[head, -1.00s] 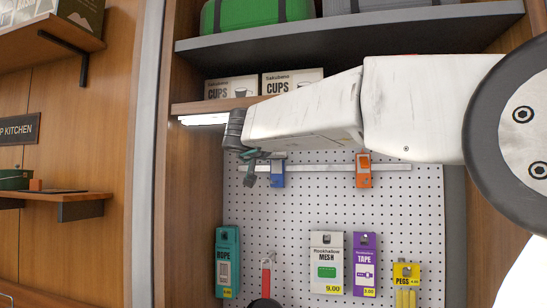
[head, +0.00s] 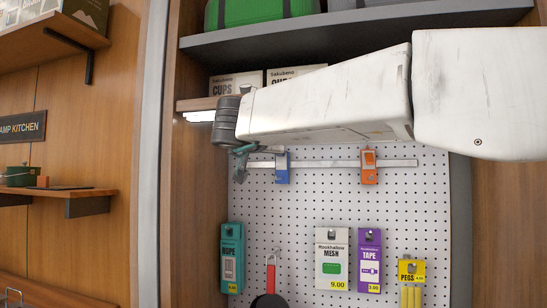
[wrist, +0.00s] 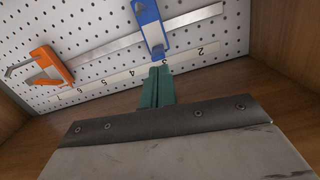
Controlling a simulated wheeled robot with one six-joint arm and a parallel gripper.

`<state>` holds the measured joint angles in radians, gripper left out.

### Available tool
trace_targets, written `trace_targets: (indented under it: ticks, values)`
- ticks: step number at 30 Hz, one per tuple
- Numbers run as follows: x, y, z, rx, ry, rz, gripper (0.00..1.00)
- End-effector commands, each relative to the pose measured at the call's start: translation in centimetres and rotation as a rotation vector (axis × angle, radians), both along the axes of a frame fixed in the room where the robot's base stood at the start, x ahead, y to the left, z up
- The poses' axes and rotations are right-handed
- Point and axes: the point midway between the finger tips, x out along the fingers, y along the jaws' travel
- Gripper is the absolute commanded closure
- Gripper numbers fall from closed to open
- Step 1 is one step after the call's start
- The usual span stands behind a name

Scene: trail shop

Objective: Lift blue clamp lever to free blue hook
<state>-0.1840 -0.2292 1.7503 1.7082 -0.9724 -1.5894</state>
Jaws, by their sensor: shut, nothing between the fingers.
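The blue clamp (head: 282,170) with its hook sits on the metal rail (head: 325,164) across the pegboard. It also shows at the top of the wrist view (wrist: 149,24), and I cannot clearly tell its lever from its body. My gripper (head: 240,168) is left of the blue clamp in the head view, its green fingers partly hidden by the wrist. In the wrist view the fingers (wrist: 158,74) are together and empty. Their tips lie just below the blue clamp's lower end; I cannot tell whether they touch it.
An orange clamp (head: 369,168) sits on the same rail, farther right. A strip with printed numbers (wrist: 132,74) runs along the pegboard. Hanging below are rope (head: 232,258), mesh (head: 332,262), tape (head: 369,262) and pegs (head: 411,272). A shelf with boxes is above, with a wooden side wall at left.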

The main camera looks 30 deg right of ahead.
Motion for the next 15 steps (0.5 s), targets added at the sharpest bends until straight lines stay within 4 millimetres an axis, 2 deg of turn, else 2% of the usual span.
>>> trace_targets:
  ticks: [9,15]
  values:
    - [1.7,1.0,-2.9,0.222,-0.403,0.099,1.0]
    - [2.5,2.1,-5.3,0.409,-0.597,0.194,1.0]
